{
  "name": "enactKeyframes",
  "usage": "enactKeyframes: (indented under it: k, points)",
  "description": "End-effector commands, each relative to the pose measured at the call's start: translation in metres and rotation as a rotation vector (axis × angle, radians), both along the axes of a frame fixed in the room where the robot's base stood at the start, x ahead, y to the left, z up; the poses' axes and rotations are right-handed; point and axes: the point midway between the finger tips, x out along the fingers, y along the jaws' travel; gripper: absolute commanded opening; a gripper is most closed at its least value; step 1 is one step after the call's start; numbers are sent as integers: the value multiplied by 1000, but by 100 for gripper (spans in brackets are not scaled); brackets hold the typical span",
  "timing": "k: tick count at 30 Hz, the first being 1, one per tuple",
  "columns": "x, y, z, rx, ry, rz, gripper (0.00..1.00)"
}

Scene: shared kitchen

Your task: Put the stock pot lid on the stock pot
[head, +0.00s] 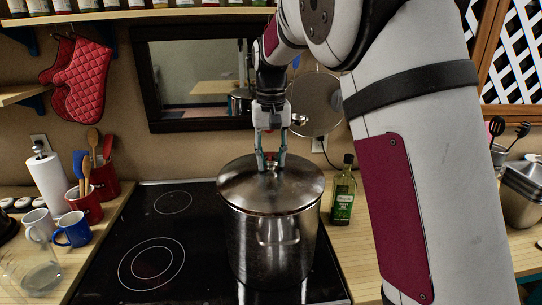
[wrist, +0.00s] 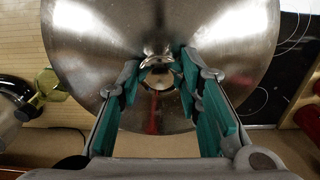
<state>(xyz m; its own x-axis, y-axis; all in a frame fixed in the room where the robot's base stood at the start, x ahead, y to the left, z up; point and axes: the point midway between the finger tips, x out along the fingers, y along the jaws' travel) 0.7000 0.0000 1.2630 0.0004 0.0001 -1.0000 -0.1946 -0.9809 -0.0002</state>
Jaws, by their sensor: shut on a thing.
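The stock pot (head: 270,245) is a tall steel pot standing on the right side of the black cooktop. The stock pot lid (head: 245,187) is a shiny steel disc lying over the pot's mouth; it looks level, but I cannot tell whether its rim is fully seated. My gripper (head: 271,165) points down over the middle of the lid, its fingers around the lid's knob. In the wrist view the lid (wrist: 230,30) fills the upper middle, and the round knob (wrist: 160,75) sits between the teal finger pads of my gripper (wrist: 158,78). The pot's body is hidden there.
A green oil bottle (head: 343,190) stands close to the pot's right. Another round lid or pan (head: 317,105) hangs on the wall behind. Mugs (head: 72,230), a utensil crock (head: 86,203) and a paper towel roll (head: 48,183) stand at left. The left burners (head: 152,262) are clear.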

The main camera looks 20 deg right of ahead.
Motion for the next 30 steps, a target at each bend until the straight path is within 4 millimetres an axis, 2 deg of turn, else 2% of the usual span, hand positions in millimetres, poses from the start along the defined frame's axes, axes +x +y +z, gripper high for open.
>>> enactKeyframes:
  k: [23, 24, 27, 30]
  points:
    - [0, 0, -10, 0, -2, 0, 0]
    - [0, 0, -10, 0, -2, 0, 34]
    - [0, 0, -10, 0, -1, 0, 56]
    - [0, 0, -10, 0, -1, 0, 56]
